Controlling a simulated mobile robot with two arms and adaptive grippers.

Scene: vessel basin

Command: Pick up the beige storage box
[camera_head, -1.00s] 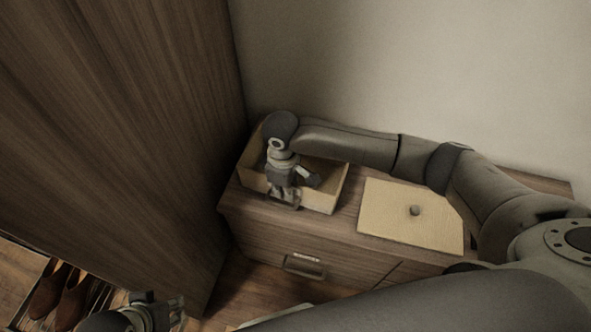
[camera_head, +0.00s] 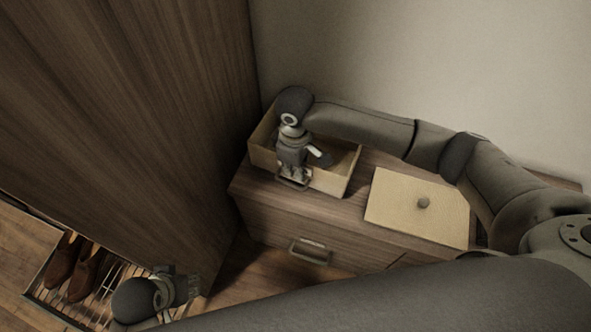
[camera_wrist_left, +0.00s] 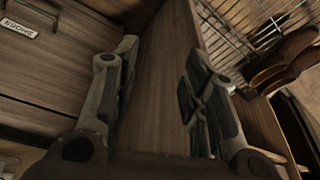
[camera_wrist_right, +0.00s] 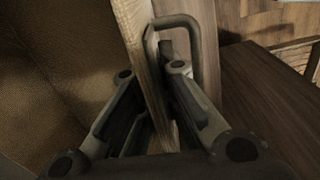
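The beige storage box (camera_head: 331,181) sits open-topped on the low wooden cabinet, close to the tall wooden panel. My right gripper (camera_head: 293,181) reaches down over its front wall. In the right wrist view, the fingers (camera_wrist_right: 163,120) straddle the box wall (camera_wrist_right: 146,60) and look closed on it, beside a metal handle (camera_wrist_right: 176,22). The box's inside is partly hidden by my arm. My left gripper (camera_head: 190,288) is low at the left, away from the box. In the left wrist view its fingers (camera_wrist_left: 160,75) are spread and empty.
A flat beige lid with a knob (camera_head: 418,206) lies on the cabinet (camera_head: 290,222) right of the box. A tall wooden panel (camera_head: 150,110) stands close at left. Brown shoes (camera_head: 75,270) rest on a rack at lower left. The wall is behind.

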